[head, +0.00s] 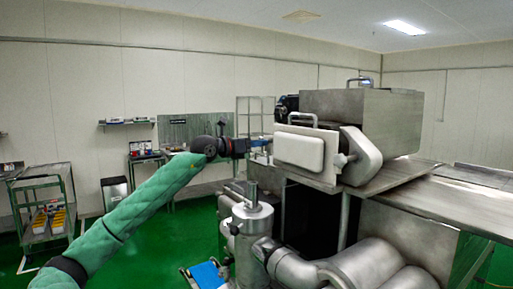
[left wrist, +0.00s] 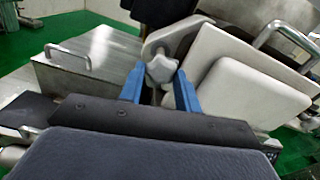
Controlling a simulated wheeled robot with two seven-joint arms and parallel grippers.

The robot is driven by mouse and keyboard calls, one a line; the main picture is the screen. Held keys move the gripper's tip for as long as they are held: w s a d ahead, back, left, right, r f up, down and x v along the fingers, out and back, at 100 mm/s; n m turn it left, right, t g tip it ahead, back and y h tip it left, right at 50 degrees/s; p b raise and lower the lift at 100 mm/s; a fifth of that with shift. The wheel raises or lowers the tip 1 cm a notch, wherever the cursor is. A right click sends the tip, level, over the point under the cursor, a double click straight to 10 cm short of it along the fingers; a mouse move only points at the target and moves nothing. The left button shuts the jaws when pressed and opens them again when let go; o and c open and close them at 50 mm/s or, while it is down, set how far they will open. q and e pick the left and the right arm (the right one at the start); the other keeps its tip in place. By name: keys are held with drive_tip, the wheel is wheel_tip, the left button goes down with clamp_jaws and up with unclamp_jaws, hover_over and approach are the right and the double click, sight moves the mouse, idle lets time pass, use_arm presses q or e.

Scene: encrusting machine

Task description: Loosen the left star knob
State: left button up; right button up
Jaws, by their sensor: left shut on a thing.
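The left star knob (left wrist: 161,70) is a grey lobed knob on a rounded grey arm of the machine, seen in the left wrist view. My left gripper (left wrist: 158,84) has its two blue fingers on either side of the knob and is shut on it. In the head view my left gripper (head: 268,142) reaches the left side of the machine head, beside the white panel (head: 300,151). The left knob cannot be made out there. Another star knob (head: 343,159) shows on the right side of the panel. My right gripper is not in view.
A metal handle (head: 302,117) rises above the white panel. The steel machine housing (head: 365,115) stands behind, with a steel table (head: 460,200) to the right. A metal cylinder (head: 252,222) stands below my left gripper. A green cart (head: 43,205) stands far left.

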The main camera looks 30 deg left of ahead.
use_arm(q)
drive_tip(key=n+b, duration=0.6)
drive_tip(key=n, duration=0.9)
drive_tip(key=shift+r, duration=0.15)
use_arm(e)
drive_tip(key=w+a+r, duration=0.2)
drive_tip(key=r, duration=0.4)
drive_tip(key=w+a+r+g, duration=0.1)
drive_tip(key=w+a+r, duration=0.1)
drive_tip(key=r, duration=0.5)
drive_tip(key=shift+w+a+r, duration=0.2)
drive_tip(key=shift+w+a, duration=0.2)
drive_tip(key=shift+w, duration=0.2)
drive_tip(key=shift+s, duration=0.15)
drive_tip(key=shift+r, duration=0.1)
use_arm(q)
drive_tip(key=o, duration=1)
drive_tip(key=shift+s, duration=0.1)
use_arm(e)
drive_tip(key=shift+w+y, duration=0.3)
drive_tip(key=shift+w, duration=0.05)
